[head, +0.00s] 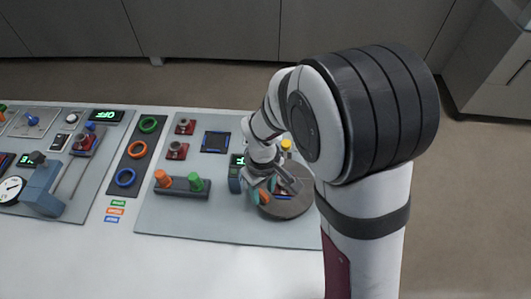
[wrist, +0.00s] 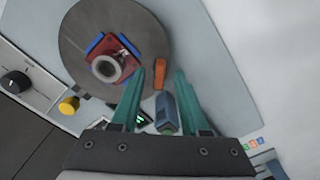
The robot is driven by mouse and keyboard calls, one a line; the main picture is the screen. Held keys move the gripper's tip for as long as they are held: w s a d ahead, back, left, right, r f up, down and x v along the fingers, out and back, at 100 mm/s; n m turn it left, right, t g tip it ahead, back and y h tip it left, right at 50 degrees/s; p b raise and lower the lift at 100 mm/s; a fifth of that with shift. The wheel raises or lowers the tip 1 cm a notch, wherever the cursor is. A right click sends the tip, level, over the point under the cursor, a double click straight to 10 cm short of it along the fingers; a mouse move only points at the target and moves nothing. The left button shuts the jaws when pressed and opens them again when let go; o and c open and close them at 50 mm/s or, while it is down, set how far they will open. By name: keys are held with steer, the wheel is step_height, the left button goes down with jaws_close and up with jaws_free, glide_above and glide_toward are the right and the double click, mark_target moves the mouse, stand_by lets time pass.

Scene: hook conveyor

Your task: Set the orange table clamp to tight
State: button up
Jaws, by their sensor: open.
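The orange table clamp (wrist: 160,76) is a small orange bar at the edge of the round grey turntable (wrist: 78,30) in the wrist view. In the head view the clamp (head: 264,197) shows small beside my gripper, at the turntable (head: 299,207). My gripper (head: 265,189) is open, with its teal fingers pointing down over the turntable's left part. In the wrist view the clamp appears between the two fingertips, one finger on each side. I cannot tell whether either finger touches it. Nothing is held.
A red block with a grey ring (wrist: 104,68) sits between blue corners on the turntable. A blue-grey box (wrist: 166,113) stands close to the clamp. A yellow knob (wrist: 69,105) is nearby. Orange and green handles (head: 163,179) stand left of my gripper.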

steer(key=shift+f, duration=0.1)
jaws_close()
steer(key=shift+m, duration=0.4)
steer(key=m, duration=1.3)
steer(key=shift+m, duration=2)
